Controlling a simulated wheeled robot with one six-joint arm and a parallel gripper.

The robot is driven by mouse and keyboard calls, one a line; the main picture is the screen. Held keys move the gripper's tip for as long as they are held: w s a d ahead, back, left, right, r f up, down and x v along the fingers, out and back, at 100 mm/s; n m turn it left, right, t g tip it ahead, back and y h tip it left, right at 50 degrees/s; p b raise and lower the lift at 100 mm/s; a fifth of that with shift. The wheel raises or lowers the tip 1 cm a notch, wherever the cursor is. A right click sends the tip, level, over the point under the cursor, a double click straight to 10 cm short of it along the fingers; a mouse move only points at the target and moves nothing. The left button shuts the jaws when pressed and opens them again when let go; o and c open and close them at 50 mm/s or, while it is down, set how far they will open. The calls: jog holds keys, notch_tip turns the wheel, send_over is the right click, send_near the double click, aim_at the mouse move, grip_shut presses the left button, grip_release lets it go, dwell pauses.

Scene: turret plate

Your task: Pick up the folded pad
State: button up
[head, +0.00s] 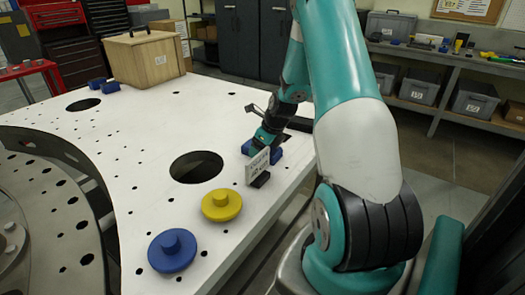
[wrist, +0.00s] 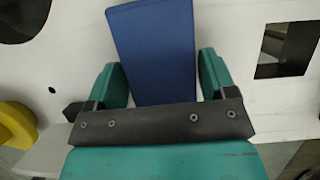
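The folded pad (wrist: 152,45) is a flat blue block lying on the white plate. In the wrist view it reaches down between the two teal fingers of my gripper (wrist: 163,80). The fingers stand apart, with a narrow gap showing on each side of the pad. In the head view the pad (head: 276,155) shows at the plate's right edge, partly hidden by my gripper (head: 262,142) just above it.
A small white sign (head: 258,165) stands just in front of the pad. A yellow knobbed disc (head: 221,205) and a blue one (head: 172,252) lie nearer. A large round hole (head: 196,167) is left of the pad. A wooden box (head: 146,60) stands at the back left.

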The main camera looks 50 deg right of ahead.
jog(key=c, duration=0.5)
jog(key=shift+r, duration=0.1)
notch_tip(320, 180, up, 20)
jog(key=b, duration=0.1)
jog(key=shift+b, duration=0.4)
